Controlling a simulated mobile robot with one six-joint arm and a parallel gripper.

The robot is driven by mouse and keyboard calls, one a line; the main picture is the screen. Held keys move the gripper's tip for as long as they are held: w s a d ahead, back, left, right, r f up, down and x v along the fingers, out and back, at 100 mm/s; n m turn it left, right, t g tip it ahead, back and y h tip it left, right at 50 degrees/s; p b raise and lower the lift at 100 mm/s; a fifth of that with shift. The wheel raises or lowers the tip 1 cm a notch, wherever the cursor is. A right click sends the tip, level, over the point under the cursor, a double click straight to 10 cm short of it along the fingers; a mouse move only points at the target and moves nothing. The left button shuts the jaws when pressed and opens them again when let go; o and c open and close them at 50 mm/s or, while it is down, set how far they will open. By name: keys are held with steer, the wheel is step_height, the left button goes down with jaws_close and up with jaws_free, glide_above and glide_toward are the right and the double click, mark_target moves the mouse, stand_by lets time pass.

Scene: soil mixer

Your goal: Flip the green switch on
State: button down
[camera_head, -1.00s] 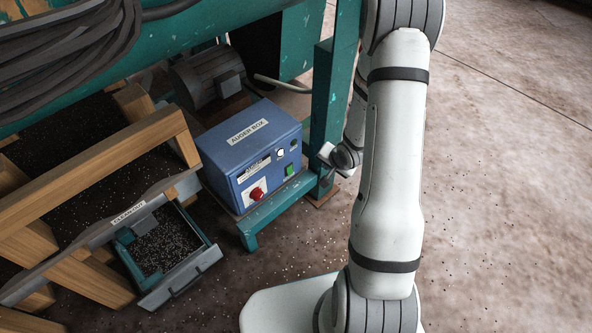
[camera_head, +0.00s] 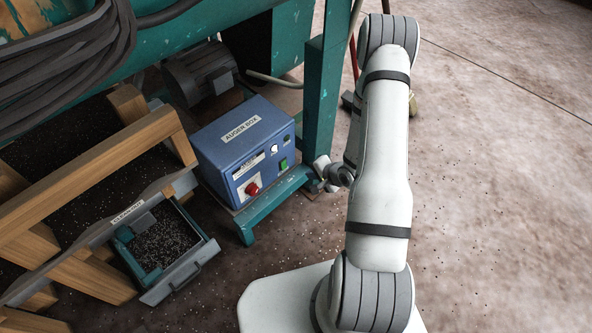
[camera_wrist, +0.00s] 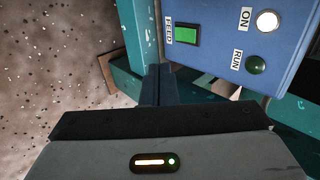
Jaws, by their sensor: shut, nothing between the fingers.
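The green switch (camera_head: 283,165) is on the front face of the blue auger box. It also shows in the wrist view (camera_wrist: 186,34), as a green rectangle in a dark frame beside a FEED label. My gripper (camera_wrist: 160,72) is shut and empty. In the wrist view its fingertips point toward the panel, just below the switch, and no contact with it is visible. In the head view my gripper's fingers are hard to make out, near the teal post to the right of the box.
The panel also bears a lit white lamp (camera_wrist: 267,21), a dark green RUN lamp (camera_wrist: 256,65) and a red knob (camera_head: 252,188). A teal post (camera_head: 320,100) stands close to my arm. The clean-out drawer (camera_head: 165,246) lies left. Floor on the right is mostly clear.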

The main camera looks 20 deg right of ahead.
mark_target(284, 165)
steer(key=b+x, duration=0.1)
steer(key=x, duration=0.3)
steer(key=w+r+b+x, duration=0.1)
steer(key=b+x, duration=0.1)
steer(key=x, duration=0.2)
steer(key=a+b+x, duration=0.1)
steer(key=b+x, duration=0.1)
steer(key=x, duration=0.2)
steer(key=shift+w, duration=0.25)
steer(key=shift+w+a+r+b, duration=0.1)
steer(key=shift+w+a+b, duration=0.05)
steer(key=shift+w+b, duration=0.15)
steer(key=shift+w, duration=0.1)
steer(key=shift+w+a, duration=0.1)
steer(key=shift+p, duration=0.35)
